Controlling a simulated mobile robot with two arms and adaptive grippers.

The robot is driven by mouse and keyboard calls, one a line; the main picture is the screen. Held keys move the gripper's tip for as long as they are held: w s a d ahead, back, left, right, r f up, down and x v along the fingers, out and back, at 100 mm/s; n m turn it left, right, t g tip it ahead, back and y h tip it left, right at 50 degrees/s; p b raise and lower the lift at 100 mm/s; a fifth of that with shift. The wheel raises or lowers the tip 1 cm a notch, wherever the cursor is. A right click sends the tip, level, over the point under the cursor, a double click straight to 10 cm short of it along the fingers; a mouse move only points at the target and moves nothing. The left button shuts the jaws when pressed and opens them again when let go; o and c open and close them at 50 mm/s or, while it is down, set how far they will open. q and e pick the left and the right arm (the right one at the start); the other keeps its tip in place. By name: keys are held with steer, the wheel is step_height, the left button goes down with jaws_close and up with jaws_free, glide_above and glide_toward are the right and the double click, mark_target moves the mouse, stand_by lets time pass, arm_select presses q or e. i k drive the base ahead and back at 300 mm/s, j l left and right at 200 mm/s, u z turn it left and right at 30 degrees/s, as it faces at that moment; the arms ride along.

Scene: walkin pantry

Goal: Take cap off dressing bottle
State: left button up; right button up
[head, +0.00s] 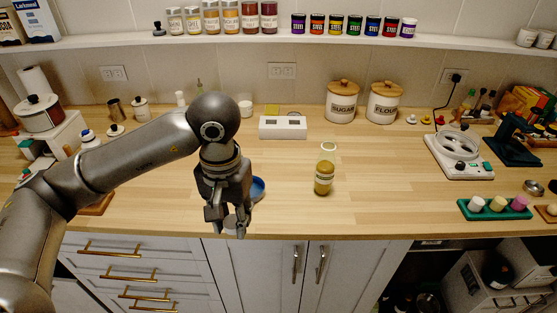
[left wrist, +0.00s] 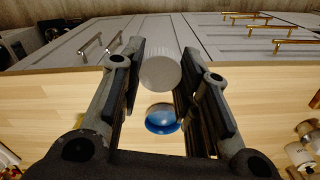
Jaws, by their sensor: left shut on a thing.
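The dressing bottle (head: 324,180) stands upright on the counter, yellow-green with a pale label. No cap shows on its top. My left gripper (head: 229,222) is left of the bottle, over the counter's front edge and apart from it. It is shut on a round whitish cap (head: 231,221). In the left wrist view the cap (left wrist: 160,71) sits between the two fingers (left wrist: 158,85). My right gripper is not in view.
A blue bowl (head: 258,188) is on the counter just behind my left gripper. A pale ring (head: 328,147) lies behind the bottle. A white box (head: 283,127) and two canisters, sugar (head: 341,104) and flour (head: 383,105), stand further back.

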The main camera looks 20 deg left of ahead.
mark_target(324, 178)
steer(key=i+l+u, duration=0.55)
steer(key=i+l, duration=0.25)
